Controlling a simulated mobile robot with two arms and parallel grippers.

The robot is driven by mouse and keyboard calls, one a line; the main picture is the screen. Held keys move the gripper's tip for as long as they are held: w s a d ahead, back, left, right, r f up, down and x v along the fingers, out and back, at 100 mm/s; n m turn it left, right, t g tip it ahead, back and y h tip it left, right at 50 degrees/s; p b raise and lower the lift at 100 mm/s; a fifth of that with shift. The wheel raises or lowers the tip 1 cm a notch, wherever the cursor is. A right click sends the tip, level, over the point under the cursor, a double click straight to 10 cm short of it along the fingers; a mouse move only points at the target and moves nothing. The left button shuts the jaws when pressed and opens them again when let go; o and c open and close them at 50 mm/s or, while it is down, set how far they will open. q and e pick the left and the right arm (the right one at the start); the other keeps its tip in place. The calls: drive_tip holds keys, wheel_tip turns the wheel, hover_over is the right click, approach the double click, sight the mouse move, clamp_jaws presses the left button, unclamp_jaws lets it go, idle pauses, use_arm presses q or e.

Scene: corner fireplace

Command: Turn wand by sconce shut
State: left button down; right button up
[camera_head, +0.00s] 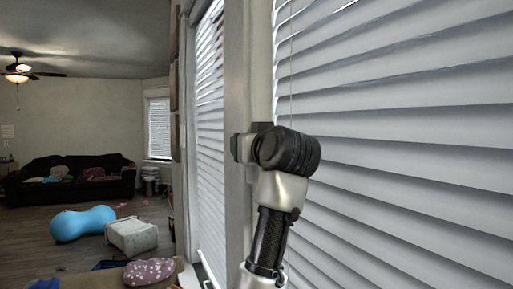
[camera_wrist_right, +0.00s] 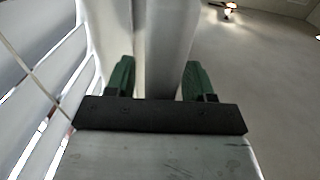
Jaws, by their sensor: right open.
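A thin wand or cord (camera_head: 291,75) hangs in front of the large white blind (camera_head: 410,130) in the head view. In the right wrist view a thin pale line (camera_wrist_right: 30,68), probably the same wand, runs slantwise left of the fingers, in front of slats with bright gaps. My right gripper (camera_wrist_right: 158,78) is open, its two green fingers apart, with the pale window post showing behind the space between them. The wand is outside the fingers. In the head view the right gripper (camera_head: 238,147) is partly hidden behind its wrist, beside the post. No sconce is visible.
The window post (camera_head: 236,215) stands close beside my gripper, and a second blind (camera_head: 210,140) lies beyond it. Farther left are a dark sofa (camera_head: 70,178), a blue peanut-shaped ball (camera_head: 82,222) and a white bin (camera_head: 131,236) on the floor.

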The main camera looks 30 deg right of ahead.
drive_tip(key=s+a+b, duration=0.1)
drive_tip(key=s+b, duration=0.2)
drive_tip(key=s, duration=0.7)
drive_tip(key=shift+s, duration=0.2)
